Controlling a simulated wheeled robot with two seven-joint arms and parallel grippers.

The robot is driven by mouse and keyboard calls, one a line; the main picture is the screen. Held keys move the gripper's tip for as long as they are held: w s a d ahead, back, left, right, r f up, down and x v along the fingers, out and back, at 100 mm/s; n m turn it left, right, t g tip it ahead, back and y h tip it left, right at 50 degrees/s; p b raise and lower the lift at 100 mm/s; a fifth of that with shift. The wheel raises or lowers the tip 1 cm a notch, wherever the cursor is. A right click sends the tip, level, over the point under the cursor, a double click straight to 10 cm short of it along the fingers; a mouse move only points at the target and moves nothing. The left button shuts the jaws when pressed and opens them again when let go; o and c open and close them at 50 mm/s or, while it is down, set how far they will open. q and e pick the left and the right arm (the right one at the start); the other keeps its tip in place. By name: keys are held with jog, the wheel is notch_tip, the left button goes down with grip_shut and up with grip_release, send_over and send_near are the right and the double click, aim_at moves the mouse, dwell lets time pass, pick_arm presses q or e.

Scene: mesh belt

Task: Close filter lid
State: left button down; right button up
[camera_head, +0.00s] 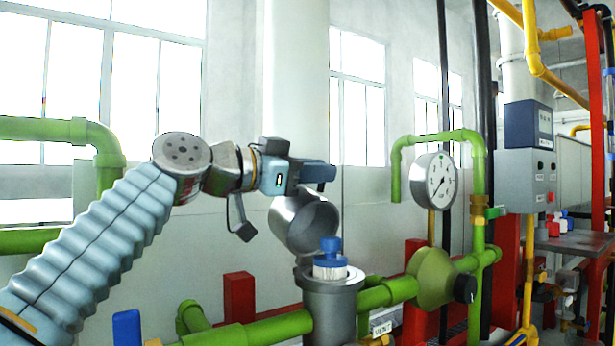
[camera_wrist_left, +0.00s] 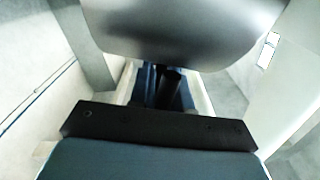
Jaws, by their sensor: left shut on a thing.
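The filter housing (camera_head: 333,308) is a grey metal cylinder on the green pipe, with a white filter cartridge (camera_head: 330,268) with a blue top standing in its mouth. The grey filter lid (camera_head: 306,224) is tilted up and open behind and left of the cartridge, above the housing. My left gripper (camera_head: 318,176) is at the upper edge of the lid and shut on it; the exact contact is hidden. In the left wrist view the lid (camera_wrist_left: 185,30) fills the top, just beyond the dark gripper part. My right gripper is not in view.
A pressure gauge (camera_head: 433,181) and a green valve body (camera_head: 434,276) with a black knob stand right of the housing. Green pipes (camera_head: 478,190) rise behind them. A red post (camera_head: 239,297) stands left of the housing. The space above the cartridge is clear.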

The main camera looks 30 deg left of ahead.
pick_arm(q)
jog(key=shift+s+d+f, duration=0.1)
jog(key=shift+s+d, duration=0.05)
jog(key=shift+d, duration=0.15)
